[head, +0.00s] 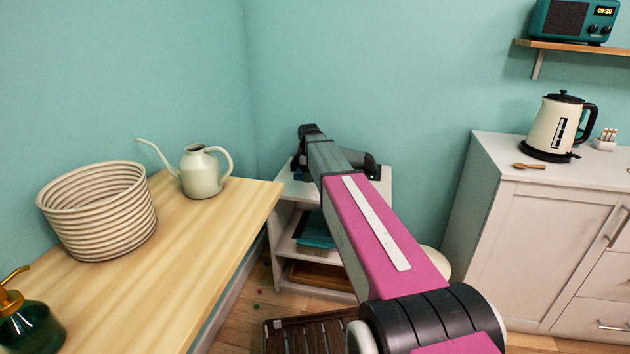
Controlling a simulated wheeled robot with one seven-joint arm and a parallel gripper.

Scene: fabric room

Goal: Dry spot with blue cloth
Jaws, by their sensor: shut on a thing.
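My arm reaches forward over a small white shelf unit (285,222) in the corner. My gripper is hidden behind the arm, so I cannot see its fingers or what they hold. No blue cloth can be made out for certain. A flat teal thing (316,231) lies on the unit's middle shelf, partly behind the arm; I cannot tell whether it is cloth. No wet spot is visible, and much of the unit's top is covered by the arm.
A wooden table (200,243) at left holds a ribbed basket (97,212), a pale watering can (198,171) and a green pump bottle (30,325). A white cabinet (540,233) at right holds a kettle (556,125) and a wooden spoon (529,166). A dark slatted mat (308,335) lies below.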

